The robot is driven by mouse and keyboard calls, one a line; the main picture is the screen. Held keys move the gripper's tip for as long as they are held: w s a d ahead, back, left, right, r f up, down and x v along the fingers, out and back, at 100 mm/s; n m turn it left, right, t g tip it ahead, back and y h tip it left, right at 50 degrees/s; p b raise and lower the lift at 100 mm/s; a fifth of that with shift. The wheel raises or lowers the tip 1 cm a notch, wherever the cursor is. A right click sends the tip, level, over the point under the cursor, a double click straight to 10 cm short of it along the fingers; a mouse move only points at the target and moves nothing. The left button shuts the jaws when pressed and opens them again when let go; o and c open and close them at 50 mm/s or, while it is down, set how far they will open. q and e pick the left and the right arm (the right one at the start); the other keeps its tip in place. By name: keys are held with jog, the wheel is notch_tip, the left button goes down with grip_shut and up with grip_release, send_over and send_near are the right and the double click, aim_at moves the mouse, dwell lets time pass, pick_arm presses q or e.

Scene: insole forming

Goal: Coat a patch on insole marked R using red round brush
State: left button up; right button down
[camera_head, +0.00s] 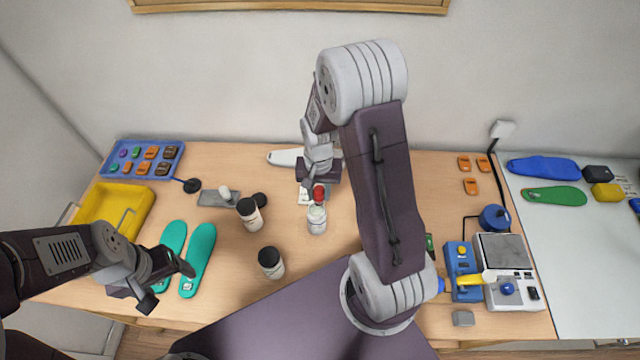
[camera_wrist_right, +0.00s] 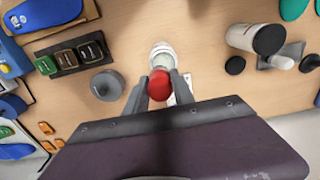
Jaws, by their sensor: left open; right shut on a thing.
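Two teal insoles lie side by side at the front left of the table: the left insole (camera_head: 175,235) and the right insole (camera_head: 199,256). I cannot read an R on either. My left gripper (camera_head: 168,286) is open and empty over their near ends, hiding part of the left one. My right gripper (camera_head: 318,186) is shut on the red round brush (camera_head: 319,193), whose red part shows between the fingers in the right wrist view (camera_wrist_right: 160,84). Its lower end is at the mouth of a white jar (camera_head: 317,222), also seen in the wrist view (camera_wrist_right: 163,52); I cannot tell how deep.
Two dark-lidded jars (camera_head: 250,215) (camera_head: 271,263) stand left of the white jar. A yellow tray (camera_head: 112,207) and a blue tray (camera_head: 141,158) are at the left. A blue-and-white device (camera_head: 511,290) stands at the right. Bare table lies between the insoles and the jars.

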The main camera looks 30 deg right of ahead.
aim_at(316, 201)
jog(key=shift+s+r+p, duration=0.25)
jog(key=shift+r+p, duration=0.15)
jog(key=shift+r, duration=0.3)
jog(key=shift+w+a+r, duration=0.15)
jog(key=shift+a, duration=0.1)
jog(key=shift+w+a+p, duration=0.3)
jog(key=shift+w+a, duration=0.15)
jog(key=shift+s+d+f+b, duration=0.3)
jog(key=shift+d+f+b, duration=0.05)
jog(key=shift+f+b, duration=0.25)
jog(key=f+b, duration=0.4)
jog(key=f, duration=0.1)
jog(key=shift+w+a, duration=0.15)
jog(key=shift+a, duration=0.05)
pick_arm(q)
jog(key=f, duration=0.2)
jog(key=a+f, duration=0.1)
jog(key=shift+w+f, duration=0.2)
jog(key=shift+w, duration=0.2)
pick_arm(e)
jog(key=shift+d, duration=0.1)
pick_arm(q)
jog(key=shift+d, duration=0.1)
pick_arm(e)
jog(key=shift+r, duration=0.1)
